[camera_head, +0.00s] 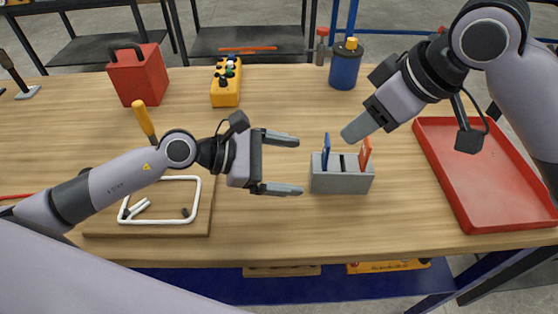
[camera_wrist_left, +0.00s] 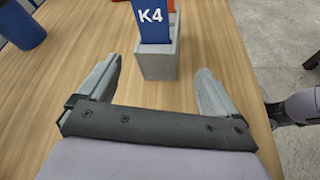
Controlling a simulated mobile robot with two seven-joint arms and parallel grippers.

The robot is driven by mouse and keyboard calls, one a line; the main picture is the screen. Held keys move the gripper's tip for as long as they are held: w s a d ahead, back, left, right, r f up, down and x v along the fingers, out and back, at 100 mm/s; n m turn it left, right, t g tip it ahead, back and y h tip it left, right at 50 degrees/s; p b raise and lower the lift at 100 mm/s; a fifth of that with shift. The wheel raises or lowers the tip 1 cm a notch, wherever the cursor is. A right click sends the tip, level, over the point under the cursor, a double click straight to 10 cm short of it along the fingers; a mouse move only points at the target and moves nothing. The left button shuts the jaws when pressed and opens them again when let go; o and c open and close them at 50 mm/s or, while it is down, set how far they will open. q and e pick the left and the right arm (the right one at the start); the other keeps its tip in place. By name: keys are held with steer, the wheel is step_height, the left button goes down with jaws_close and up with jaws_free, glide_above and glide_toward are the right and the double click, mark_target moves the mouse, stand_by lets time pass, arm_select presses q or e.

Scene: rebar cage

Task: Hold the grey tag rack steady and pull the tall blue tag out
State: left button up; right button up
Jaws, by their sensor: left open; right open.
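The grey tag rack (camera_head: 341,183) stands on the wooden table, right of centre. The tall blue tag (camera_head: 326,152) stands upright in its left slot, and an orange-red tag (camera_head: 365,154) stands in its right part. In the left wrist view the blue tag (camera_wrist_left: 154,20) shows "K4" and the rack (camera_wrist_left: 160,65) is ahead of the fingers. My left gripper (camera_head: 283,163) is open and empty, just left of the rack and apart from it; its fingers also show in the left wrist view (camera_wrist_left: 158,88). My right gripper (camera_head: 362,125) is above the rack, its fingers seen nearly side-on, clear of the tags.
A red tray (camera_head: 472,205) lies at the right. A blue cup-like container (camera_head: 345,67), a yellow control box (camera_head: 226,85) and a red box (camera_head: 138,76) stand at the back. A wooden board (camera_head: 100,229) with a white frame lies under my left arm.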

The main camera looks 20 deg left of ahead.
mark_target(312, 170)
arm_select(q)
steer(key=shift+x, duration=2.9)
steer(key=shift+s, duration=0.1)
steer(key=c, duration=1.1)
steer(key=shift+f, duration=0.15)
